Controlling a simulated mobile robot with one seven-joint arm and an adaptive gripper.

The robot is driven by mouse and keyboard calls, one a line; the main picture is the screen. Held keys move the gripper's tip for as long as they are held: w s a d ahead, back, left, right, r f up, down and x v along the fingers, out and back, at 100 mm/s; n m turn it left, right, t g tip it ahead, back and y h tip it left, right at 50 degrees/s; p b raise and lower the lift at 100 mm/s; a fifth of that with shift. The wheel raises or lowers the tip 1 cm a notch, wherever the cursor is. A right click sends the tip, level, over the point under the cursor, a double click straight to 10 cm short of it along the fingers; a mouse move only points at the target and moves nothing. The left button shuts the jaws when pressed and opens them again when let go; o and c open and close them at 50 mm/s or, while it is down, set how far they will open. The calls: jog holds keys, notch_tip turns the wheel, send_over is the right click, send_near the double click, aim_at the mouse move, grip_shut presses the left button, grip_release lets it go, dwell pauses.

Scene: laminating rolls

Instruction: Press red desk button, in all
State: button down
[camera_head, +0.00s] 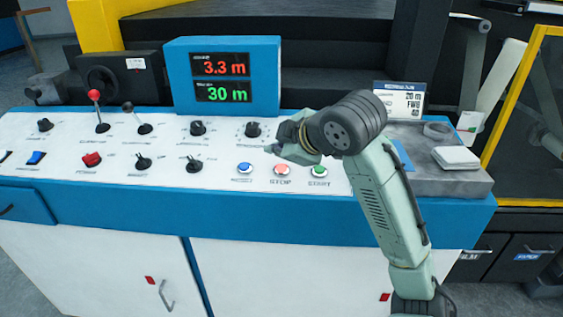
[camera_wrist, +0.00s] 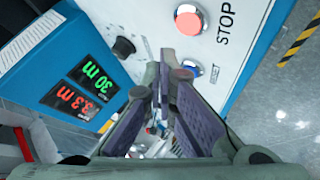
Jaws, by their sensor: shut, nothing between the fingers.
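The red button marked STOP (camera_head: 282,170) sits on the white sloped panel of the desk, between a blue button (camera_head: 245,168) and a green button (camera_head: 319,171). In the wrist view the STOP button (camera_wrist: 188,20) is a red cap in a grey ring near the top, beyond my fingertips. My gripper (camera_head: 276,150) is shut and empty, above the panel and just behind the button row in the head view. My fingertips in the wrist view (camera_wrist: 166,72) appear apart from the STOP button, partly covering the button beside the RESET label.
A blue display box (camera_head: 222,76) reads 3.3 m and 30 m. Knobs, a red-topped lever (camera_head: 94,95) and a red switch (camera_head: 92,159) fill the panel's left. A grey tray (camera_head: 430,180) with a white block (camera_head: 456,157) lies right. A yellow-framed guard (camera_head: 515,95) stands farther right.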

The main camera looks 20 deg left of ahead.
jog(key=r+p, duration=0.2)
jog(key=r, duration=0.1)
jog(key=shift+s+r, duration=0.1)
jog(key=shift+s, duration=0.2)
dwell(0.4)
